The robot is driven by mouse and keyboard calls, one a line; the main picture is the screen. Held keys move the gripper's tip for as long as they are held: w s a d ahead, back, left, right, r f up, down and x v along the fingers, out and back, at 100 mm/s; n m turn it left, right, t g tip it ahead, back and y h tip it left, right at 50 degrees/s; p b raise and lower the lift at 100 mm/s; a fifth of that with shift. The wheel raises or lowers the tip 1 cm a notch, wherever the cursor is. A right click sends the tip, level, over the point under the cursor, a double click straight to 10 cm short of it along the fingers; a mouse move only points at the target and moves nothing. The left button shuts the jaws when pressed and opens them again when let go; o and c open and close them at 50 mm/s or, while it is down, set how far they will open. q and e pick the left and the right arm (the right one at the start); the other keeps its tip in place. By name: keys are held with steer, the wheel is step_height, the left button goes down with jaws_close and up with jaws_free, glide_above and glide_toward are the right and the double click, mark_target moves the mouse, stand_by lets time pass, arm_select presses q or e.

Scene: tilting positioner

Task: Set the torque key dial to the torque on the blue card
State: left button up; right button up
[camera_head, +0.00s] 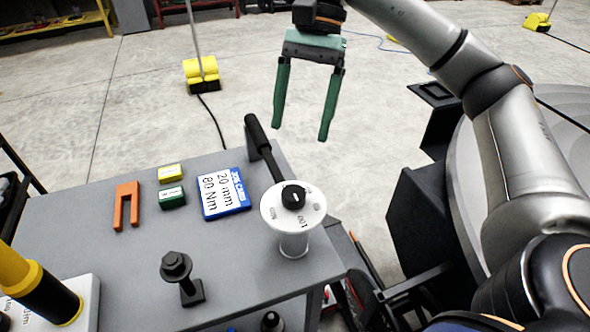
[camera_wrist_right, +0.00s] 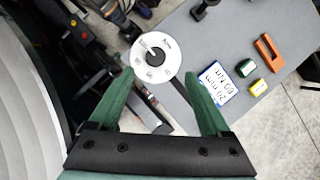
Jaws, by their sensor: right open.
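The torque key dial (camera_head: 272,213) is a white disc with printed marks and a black centre knob (camera_head: 294,196), set on a clear stand at the table's right corner. A black handle (camera_head: 257,131) extends behind it. The dial also shows in the right wrist view (camera_wrist_right: 169,69). The blue card (camera_head: 239,207) lies left of the dial and reads "20 mm" and "80 Nm". My right gripper (camera_head: 299,136) is open and empty, above and behind the dial, apart from it. In the right wrist view the dial appears beyond its spread green fingers. My left gripper is not in view.
A yellow-black tool (camera_head: 38,283) stands at the left front.

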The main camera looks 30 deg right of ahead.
steer(key=d, duration=0.1)
steer(key=b, duration=0.4)
glide_above(294, 191)
steer(key=w+d, duration=0.1)
steer(key=d, duration=0.1)
step_height(294, 191, down, 6)
steer(key=shift+w+d+r, duration=0.15)
steer(key=b+x, duration=0.1)
steer(key=x, duration=0.2)
steer(key=shift+f, duration=0.4)
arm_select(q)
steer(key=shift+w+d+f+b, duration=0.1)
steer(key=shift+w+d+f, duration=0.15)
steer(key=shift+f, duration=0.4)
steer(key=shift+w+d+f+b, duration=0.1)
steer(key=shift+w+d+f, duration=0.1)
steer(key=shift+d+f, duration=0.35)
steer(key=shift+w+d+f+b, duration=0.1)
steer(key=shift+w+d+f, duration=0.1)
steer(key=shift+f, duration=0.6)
arm_select(e)
steer(key=shift+s+a+f+h, duration=0.1)
steer(key=shift+a+f+h, duration=0.1)
steer(key=shift+f, duration=0.25)
steer(key=shift+s+a+f+h, duration=0.15)
steer(key=shift+a+f, duration=0.1)
steer(key=shift+f, duration=0.2)
